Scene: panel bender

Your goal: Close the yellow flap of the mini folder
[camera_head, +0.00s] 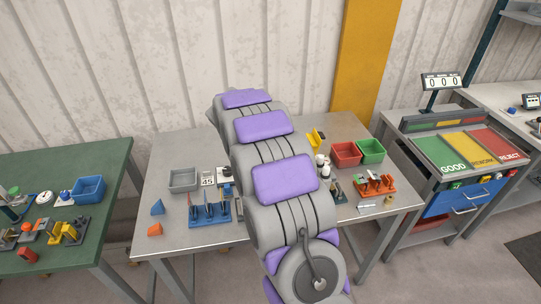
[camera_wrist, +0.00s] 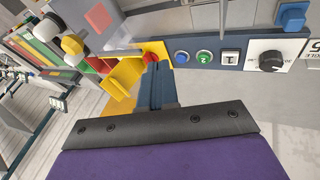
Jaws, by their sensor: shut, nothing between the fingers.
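The mini folder's yellow flap (camera_wrist: 122,78) shows in the wrist view, just left of centre, as an angled yellow plate. A red knob (camera_wrist: 153,57) sits beside it, close to a dark blue upright (camera_wrist: 160,88). My gripper (camera_wrist: 155,124) is shut and empty at the bottom, with its dark front edge below the flap in the picture. I cannot tell whether it touches the flap. My arm hides the gripper there.
A dark panel with buttons (camera_wrist: 204,57) and a black dial (camera_wrist: 272,61) is close by on the right. White and yellow knobs (camera_wrist: 72,44) stand left. The grey table also holds a red bin (camera_head: 346,154), a green bin (camera_head: 371,151) and an orange rack (camera_head: 374,184).

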